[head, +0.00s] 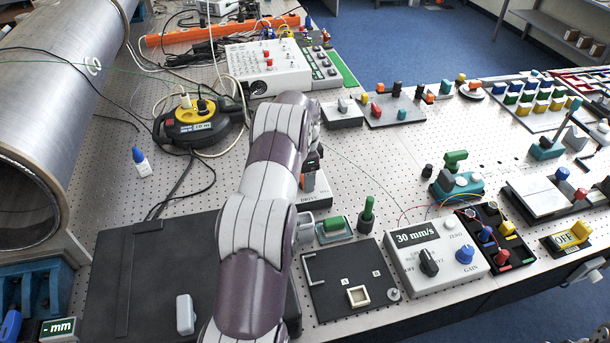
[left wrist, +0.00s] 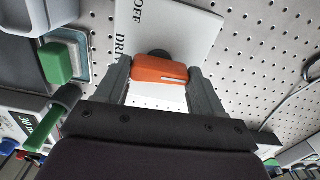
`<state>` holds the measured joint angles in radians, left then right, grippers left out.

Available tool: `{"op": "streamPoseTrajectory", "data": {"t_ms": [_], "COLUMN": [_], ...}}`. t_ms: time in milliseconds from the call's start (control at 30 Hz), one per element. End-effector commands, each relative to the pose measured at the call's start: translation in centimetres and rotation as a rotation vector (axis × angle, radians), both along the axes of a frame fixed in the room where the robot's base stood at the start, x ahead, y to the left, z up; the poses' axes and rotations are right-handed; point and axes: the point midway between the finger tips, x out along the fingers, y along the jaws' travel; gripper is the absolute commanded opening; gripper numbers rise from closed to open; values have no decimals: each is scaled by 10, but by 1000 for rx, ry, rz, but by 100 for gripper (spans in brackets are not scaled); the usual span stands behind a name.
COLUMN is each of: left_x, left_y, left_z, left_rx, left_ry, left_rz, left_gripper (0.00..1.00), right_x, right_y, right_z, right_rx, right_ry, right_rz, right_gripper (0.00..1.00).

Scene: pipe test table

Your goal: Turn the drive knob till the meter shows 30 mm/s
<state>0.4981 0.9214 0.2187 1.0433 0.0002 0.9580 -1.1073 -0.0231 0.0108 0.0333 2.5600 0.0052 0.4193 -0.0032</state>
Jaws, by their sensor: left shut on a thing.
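The drive knob is the orange bar-shaped knob (left wrist: 160,69) on a white plate (left wrist: 178,28) lettered "OFF" and "DRI…" in the left wrist view. My left gripper (left wrist: 162,75) is shut on it, one grey finger on each side. In the head view my left arm comes over the table and hides most of the drive box (head: 318,203); a bit of orange (head: 308,184) shows by the gripper (head: 310,175). The meter (head: 436,258) is a white box with a black dial and a blue knob; its display (head: 417,237) reads "30 mm/s". My right gripper is not in view.
A green block on a small base (head: 334,226) and a green-handled post (head: 367,213) stand close by the drive box. A black plate (head: 338,298) lies in front. A large metal pipe (head: 50,110) and a cable reel (head: 195,122) are at left. Thin wires run to the meter.

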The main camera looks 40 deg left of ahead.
Motion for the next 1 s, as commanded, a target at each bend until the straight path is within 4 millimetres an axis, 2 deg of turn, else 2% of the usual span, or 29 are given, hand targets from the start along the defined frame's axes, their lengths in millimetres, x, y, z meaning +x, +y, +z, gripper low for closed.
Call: {"op": "streamPoseTrajectory", "data": {"t_ms": [700, 733, 767, 800, 1000], "left_x": [-2, -2, -2, -2, -1], "left_y": [0, 0, 0, 0, 0], "left_z": [-2, -2, -2, -2, -1], "left_rx": [-3, -3, -3, -2, -1], "left_ry": [7, 7, 7, 5, 3], "left_rz": [-66, -66, -66, -66, -66], "left_gripper": [38, 78, 88, 94, 94], "right_x": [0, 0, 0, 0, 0], "right_y": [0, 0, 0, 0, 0], "right_z": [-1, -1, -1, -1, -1], "right_rx": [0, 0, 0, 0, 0], "right_ry": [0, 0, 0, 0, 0], "right_rz": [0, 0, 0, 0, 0], "right_gripper": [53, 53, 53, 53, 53]}}
